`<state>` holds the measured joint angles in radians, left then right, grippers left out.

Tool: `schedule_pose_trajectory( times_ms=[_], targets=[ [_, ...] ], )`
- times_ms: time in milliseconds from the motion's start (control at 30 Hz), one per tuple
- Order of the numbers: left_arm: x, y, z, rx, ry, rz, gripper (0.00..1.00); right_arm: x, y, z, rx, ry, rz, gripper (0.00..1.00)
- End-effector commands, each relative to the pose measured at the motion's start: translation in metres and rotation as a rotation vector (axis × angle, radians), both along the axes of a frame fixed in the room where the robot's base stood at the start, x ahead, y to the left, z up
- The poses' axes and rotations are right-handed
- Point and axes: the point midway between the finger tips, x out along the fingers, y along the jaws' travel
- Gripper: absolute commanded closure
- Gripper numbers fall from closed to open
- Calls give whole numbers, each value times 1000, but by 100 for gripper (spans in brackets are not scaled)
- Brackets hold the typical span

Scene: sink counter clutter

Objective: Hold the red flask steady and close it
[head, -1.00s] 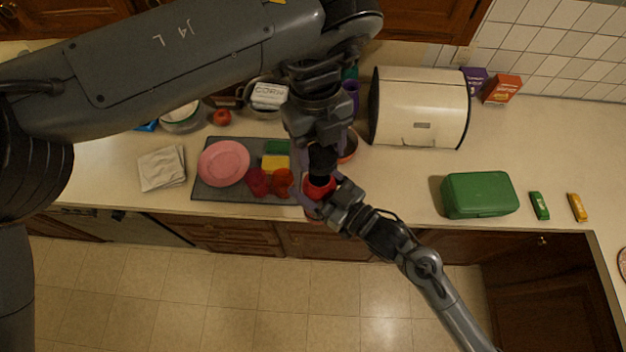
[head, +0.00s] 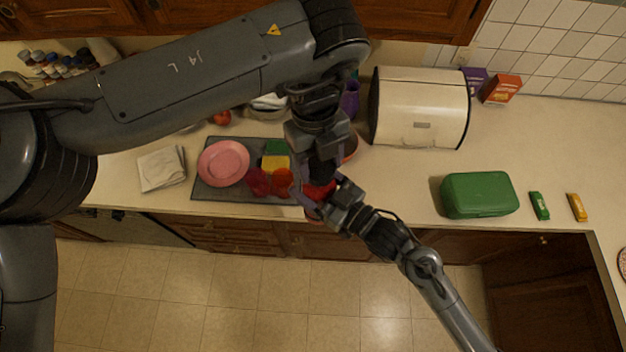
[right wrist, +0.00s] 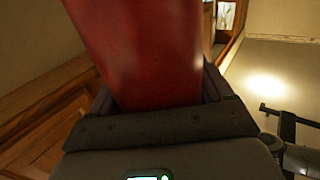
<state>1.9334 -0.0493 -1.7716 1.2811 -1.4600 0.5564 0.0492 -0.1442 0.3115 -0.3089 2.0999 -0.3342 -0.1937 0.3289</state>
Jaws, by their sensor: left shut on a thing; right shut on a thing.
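The red flask (head: 322,190) is at the counter's front edge, partly hidden by both grippers. My right gripper (head: 316,196) is shut around its body from the lower right. In the right wrist view the red flask (right wrist: 145,50) fills the space between the fingers, and its top is out of frame. My left gripper (head: 320,174) comes down from above and is shut at the flask's top. What it holds, likely the flask's lid, is hidden by the gripper, so I cannot tell how it sits on the flask.
A dark mat (head: 218,193) left of the flask holds a pink plate (head: 223,163), red cups (head: 258,182) and a yellow-green sponge (head: 275,162). A cream bread box (head: 420,108) stands behind right. A green box (head: 479,195) is farther right, with clear counter between.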

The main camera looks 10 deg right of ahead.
Motion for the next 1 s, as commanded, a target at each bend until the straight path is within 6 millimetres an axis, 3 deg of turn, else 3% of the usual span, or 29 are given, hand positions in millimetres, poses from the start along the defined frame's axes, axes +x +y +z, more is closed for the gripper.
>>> schedule_pose_trajectory(
  times_ms=[567, 1000],
  targets=[
    [1, 0, 1, -2, 2, 0, 69, 0, 0, 1, 1, -2, 0, 84],
    [0, 0, -17, -2, 2, -1, 69, 0, 0, 1, 1, -2, 0, 84]
  ],
)
